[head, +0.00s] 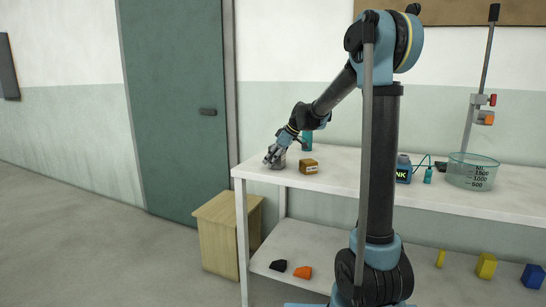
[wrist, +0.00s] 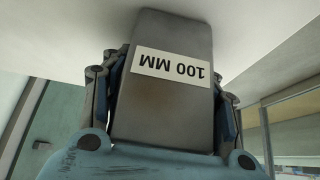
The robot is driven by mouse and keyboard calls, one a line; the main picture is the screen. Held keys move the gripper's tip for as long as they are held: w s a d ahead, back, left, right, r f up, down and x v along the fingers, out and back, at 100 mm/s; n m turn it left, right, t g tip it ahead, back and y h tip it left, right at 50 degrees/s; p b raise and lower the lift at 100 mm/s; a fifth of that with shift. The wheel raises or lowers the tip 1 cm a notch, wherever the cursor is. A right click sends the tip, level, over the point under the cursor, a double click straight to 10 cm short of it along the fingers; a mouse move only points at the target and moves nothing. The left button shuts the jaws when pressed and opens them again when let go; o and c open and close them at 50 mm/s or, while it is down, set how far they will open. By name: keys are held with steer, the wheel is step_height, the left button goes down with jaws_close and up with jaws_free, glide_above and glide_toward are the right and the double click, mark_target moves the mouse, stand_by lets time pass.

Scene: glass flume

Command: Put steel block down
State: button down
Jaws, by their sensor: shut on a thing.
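The steel block (wrist: 165,100) is grey, with a white label reading "100 MM" that appears upside down in the wrist view. My gripper (head: 274,158) is shut on it, with a finger on each side of the block. In the head view the gripper is low over the left end of the white bench top (head: 345,170), and the block (head: 277,163) is mostly hidden by the fingers. I cannot tell whether the block touches the bench top.
A teal bottle (head: 307,140) is behind. An ink bottle (head: 403,169) and a clear beaker (head: 472,171) are farther right. A wooden box (head: 227,232) stands on the floor. Dark and orange pieces (head: 302,272) lie on the lower shelf.

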steer(key=c, duration=0.6)
jaws_free()
steer(key=v, duration=1.2)
steer(key=s+d+f+m+h, duration=0.1)
steer(key=s+d+f+m, duration=0.2)
steer(key=s, duration=0.4)
steer(key=s+d+f+m+h, duration=0.1)
steer(key=s+d+f, duration=0.1)
steer(key=s+d, duration=0.4)
steer(key=s+d+f+m+h, duration=0.1)
steer(key=s+d+f+m, duration=0.15)
steer(key=s, duration=0.55)
steer(key=s+d+f+m+h, duration=0.1)
steer(key=s+d+f+m, duration=0.2)
steer(key=s+f, duration=0.5)
steer(key=s+d+f+m+h, duration=0.2)
steer(key=s+d+f+m, duration=0.2)
steer(key=s+f, duration=0.4)
steer(key=shift+s+d, duration=0.85)
steer(key=shift+s, duration=0.05)
steer(key=shift+f, duration=0.15)
